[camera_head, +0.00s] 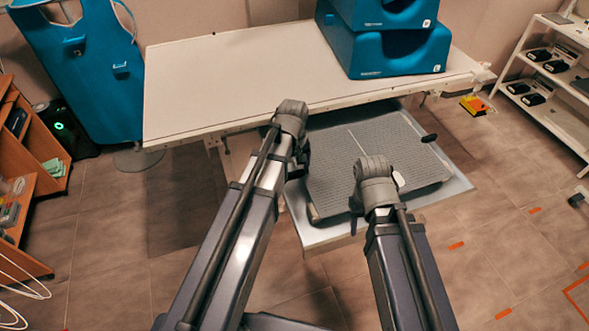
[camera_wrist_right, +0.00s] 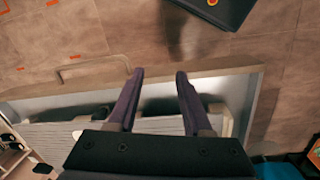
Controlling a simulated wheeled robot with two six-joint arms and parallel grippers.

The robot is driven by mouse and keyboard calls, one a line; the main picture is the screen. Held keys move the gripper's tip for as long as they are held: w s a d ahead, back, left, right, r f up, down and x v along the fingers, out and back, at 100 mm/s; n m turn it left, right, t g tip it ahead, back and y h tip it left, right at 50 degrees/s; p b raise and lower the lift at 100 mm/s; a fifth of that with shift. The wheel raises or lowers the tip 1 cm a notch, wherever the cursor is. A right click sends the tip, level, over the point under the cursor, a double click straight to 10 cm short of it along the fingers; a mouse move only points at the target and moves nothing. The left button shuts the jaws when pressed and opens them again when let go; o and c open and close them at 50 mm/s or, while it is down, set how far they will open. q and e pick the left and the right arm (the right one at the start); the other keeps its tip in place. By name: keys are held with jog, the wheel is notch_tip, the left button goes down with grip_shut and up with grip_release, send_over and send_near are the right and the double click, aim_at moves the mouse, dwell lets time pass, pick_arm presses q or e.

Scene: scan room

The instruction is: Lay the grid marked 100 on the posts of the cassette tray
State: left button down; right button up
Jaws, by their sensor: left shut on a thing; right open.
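The grey grid (camera_head: 375,145), a flat panel with a pale centre line, is over the pulled-out cassette tray (camera_head: 325,235) below the table. I cannot read a number on it. My left gripper (camera_head: 303,160) is at the grid's left edge, shut on it; its fingertips are mostly hidden behind the wrist. My right gripper (camera_wrist_right: 160,73) is open and empty at the tray's front side, its fingers apart above the rim. The grid's edge (camera_wrist_right: 60,132) also shows in the right wrist view. The posts are hidden, and I cannot tell whether the grid touches them.
The pale table top (camera_head: 240,85) overhangs the tray's back. Blue blocks (camera_head: 385,45) stand on it. A white shelf rack (camera_head: 545,85) is at the right, a wooden cabinet (camera_head: 20,185) at the left. A handle (camera_wrist_right: 90,66) sticks out from the tray's front. Floor around is mostly clear.

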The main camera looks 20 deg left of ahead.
pick_arm(q)
grip_release()
jog(key=shift+r, duration=0.1)
notch_tip(320, 180, up, 12)
jog(key=p, duration=1.2)
jog(key=s+d+m+y, duration=0.1)
jog(key=s+d+m, duration=0.9)
jog(key=s, duration=0.4)
jog(key=shift+s+d+m, duration=0.2)
jog(key=shift+m, duration=0.1)
